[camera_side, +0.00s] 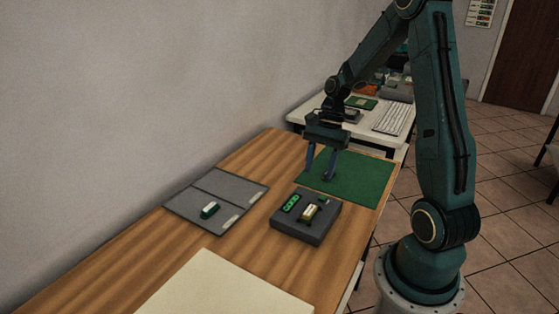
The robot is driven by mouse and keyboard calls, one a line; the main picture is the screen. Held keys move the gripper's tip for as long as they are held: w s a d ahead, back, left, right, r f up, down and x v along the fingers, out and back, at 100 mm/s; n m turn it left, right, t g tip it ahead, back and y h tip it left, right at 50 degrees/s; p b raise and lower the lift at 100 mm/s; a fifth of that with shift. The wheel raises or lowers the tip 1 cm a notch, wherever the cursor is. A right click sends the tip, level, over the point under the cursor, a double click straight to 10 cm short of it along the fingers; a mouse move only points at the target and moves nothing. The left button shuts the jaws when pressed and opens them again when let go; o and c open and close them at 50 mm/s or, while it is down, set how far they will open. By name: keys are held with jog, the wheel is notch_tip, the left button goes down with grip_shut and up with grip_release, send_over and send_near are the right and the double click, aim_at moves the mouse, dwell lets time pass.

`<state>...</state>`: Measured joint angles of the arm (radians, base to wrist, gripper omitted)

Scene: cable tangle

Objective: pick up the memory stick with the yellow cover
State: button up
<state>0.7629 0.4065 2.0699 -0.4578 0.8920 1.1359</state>
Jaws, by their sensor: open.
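A small stick with a yellowish cover (310,212) lies on top of a dark grey block (304,236) on the wooden table. It looks like the memory stick with the yellow cover, though it is small in view. A green piece with light marks (291,203) and a smaller green piece (324,199) lie beside it on the block. My gripper (319,173) points down, open and empty, above the green mat, behind the block and apart from the stick.
A grey two-part tray (186,205) to the left holds a green and white stick (210,210). A green mat (362,178) lies behind the block. A cream sheet (215,290) covers the front. A white desk with a keyboard (393,118) stands beyond.

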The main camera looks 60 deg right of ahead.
send_over(310, 210)
jog(key=d, duration=0.2)
jog(key=shift+w+d+f, duration=0.1)
jog(key=shift+f, duration=1.35)
jog(key=shift+d+f, duration=0.1)
jog(key=shift+f, duration=1.35)
jog(key=shift+x, duration=2.65)
jog(key=shift+d, duration=0.1)
grip_shut()
